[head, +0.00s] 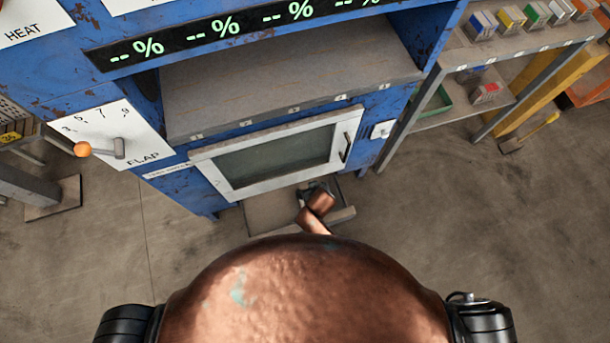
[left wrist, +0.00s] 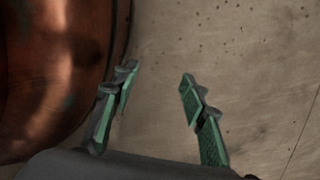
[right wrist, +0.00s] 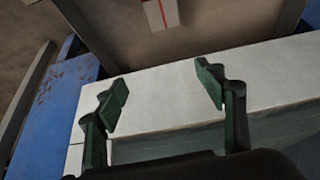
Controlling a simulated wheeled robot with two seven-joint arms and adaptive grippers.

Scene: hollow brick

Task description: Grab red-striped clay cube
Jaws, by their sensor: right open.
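A pale clay cube with a thin red stripe (right wrist: 158,14) shows at the top edge of the right wrist view, partly cut off, on a brownish surface. My right gripper (right wrist: 164,88) is open and empty, its green-padded fingers apart over a white door frame, short of that cube. In the head view, a reddish-marked cube (head: 487,93) lies on the lower shelf of the right rack; I cannot tell whether it is the same cube. My left gripper (left wrist: 158,82) is open and empty above the floor, next to my copper body.
Several colour-marked cubes stand along the right rack's upper shelf (head: 460,58). A green tray (head: 436,102) lies below. Floor at left and right is largely clear.

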